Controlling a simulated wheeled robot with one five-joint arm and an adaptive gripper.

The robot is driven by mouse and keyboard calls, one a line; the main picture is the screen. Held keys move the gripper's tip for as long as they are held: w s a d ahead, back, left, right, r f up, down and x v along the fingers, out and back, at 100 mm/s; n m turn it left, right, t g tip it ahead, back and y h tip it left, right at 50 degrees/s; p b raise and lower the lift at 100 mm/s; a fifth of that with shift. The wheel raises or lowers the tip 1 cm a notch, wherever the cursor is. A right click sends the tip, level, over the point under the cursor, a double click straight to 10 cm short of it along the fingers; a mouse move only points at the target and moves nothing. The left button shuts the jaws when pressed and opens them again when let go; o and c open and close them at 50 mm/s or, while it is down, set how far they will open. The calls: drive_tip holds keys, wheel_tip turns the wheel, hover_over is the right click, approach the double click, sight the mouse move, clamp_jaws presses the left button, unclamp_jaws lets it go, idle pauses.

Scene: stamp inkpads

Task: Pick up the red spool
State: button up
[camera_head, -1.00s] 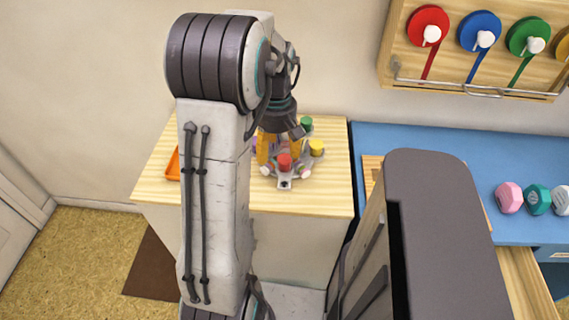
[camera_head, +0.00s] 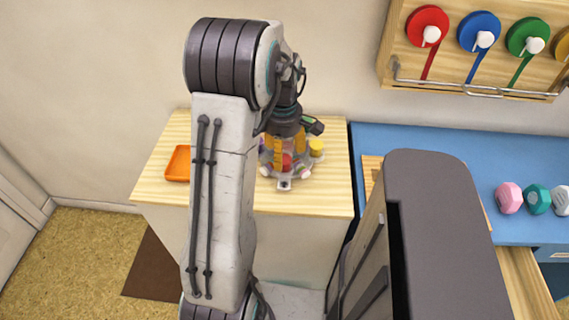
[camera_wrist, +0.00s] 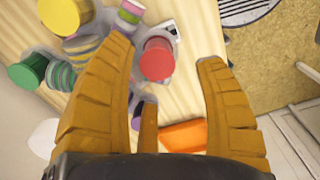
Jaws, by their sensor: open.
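The red spool (camera_head: 287,161) stands on a grey rack on the wooden-topped cabinet, partly hidden by my gripper in the head view. In the wrist view the red spool (camera_wrist: 157,60) shows its round top between my orange fingers, nearer the left one. My gripper (camera_head: 284,151) points down over it and is open. In the wrist view my gripper (camera_wrist: 168,54) has its fingers spread on both sides of the spool. I cannot tell whether a finger touches it.
A yellow spool (camera_head: 316,147) stands close on the right of the rack. A green spool (camera_wrist: 28,72) and striped ones crowd the left in the wrist view. An orange tray (camera_head: 178,164) lies at the cabinet's left. A blue counter (camera_head: 420,140) with dumbbells is at right.

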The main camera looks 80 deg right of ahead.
sight(284, 159)
drive_tip(key=shift+s+f, duration=0.15)
drive_tip(key=shift+f, duration=1.7)
drive_tip(key=c, duration=1.1)
